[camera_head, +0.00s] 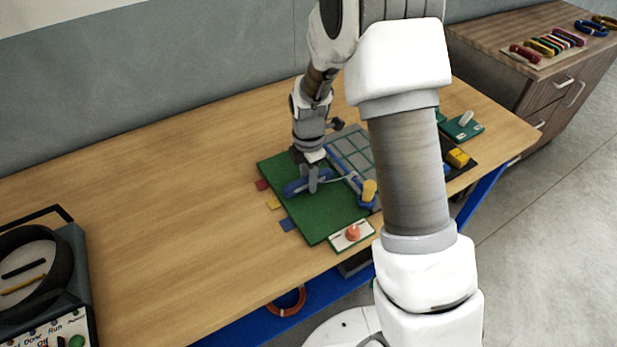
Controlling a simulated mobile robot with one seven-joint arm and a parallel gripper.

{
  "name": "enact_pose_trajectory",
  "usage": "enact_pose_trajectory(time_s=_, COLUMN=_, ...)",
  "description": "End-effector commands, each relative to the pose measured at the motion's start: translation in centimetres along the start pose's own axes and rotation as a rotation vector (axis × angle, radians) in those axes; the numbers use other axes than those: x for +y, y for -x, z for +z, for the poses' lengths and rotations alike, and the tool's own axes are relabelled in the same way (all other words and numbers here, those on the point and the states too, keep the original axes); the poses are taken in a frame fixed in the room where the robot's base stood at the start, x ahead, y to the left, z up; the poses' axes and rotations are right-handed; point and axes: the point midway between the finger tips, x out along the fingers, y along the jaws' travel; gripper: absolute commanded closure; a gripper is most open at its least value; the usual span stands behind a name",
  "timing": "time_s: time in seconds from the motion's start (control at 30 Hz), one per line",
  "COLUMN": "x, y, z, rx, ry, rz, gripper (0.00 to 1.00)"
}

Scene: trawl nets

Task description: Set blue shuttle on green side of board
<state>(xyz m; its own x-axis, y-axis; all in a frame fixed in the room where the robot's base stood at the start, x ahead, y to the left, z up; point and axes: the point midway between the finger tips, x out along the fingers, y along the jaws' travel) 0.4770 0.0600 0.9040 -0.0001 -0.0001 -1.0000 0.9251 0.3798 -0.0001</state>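The board has a green side (320,222) on the left and a grey gridded side (352,150) at the back right. The blue shuttle (292,188) is over the back part of the green side, long and low. My gripper (312,180) points down at the shuttle, with one grey finger in front of it. The far finger is mostly hidden, so I cannot tell whether the fingers press on the shuttle. I also cannot tell whether the shuttle touches the green surface. A pale strand runs right from the shuttle towards a blue bar (354,184).
Red, yellow and blue tabs (274,202) lie along the board's left edge. A yellow-topped blue peg (369,192) and a white plate with an orange knob (352,235) are at its front right. My arm hides part of the right side.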

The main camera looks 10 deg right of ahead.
Motion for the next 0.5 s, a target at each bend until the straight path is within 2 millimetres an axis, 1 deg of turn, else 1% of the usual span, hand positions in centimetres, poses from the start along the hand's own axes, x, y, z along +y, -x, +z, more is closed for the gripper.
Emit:
enact_pose_trajectory(time_s=0.03, x=0.0, y=0.0, z=0.0, rx=0.000, ry=0.000, rz=0.000, gripper=0.51)
enact_pose_trajectory(time_s=0.07, x=0.0, y=0.0, z=0.0, rx=0.000, ry=0.000, rz=0.000, gripper=0.46)
enact_pose_trajectory(time_s=0.37, x=0.0, y=0.2, z=0.0, rx=0.000, ry=-0.001, rz=0.000, gripper=0.46)
enact_pose_trajectory(time_s=0.47, x=0.0, y=0.8, z=0.0, rx=0.000, ry=-0.001, rz=0.002, gripper=0.46)
enact_pose_trajectory(time_s=0.5, x=0.1, y=1.3, z=0.1, rx=-0.001, ry=-0.001, rz=0.004, gripper=0.46)
